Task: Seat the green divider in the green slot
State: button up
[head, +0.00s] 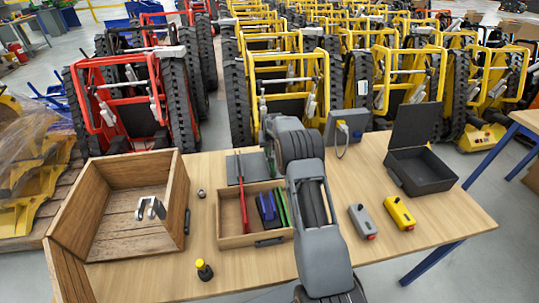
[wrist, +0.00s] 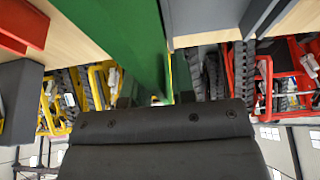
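The open wooden tray (head: 232,241) stands mid-table. In it are an upright red divider (head: 243,195), a blue piece (head: 267,208) and narrow green strips (head: 283,207) close to my arm. I cannot tell which strip is the divider and which marks the slot. In the wrist view a large green panel (wrist: 125,35) fills the upper middle, very close, reaching down to the dark body of my gripper. My fingertips do not show clearly there, and my arm hides the gripper in the head view. Whether the fingers hold the green panel cannot be seen.
A large wooden crate (head: 82,195) with a grey bracket (head: 150,208) stands left. Right of my arm are a grey box (head: 361,220), a yellow box (head: 399,212) and an open black case (head: 425,178). A grey unit (head: 347,130) stands at the back. The front right tabletop is clear.

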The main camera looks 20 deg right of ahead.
grip_shut()
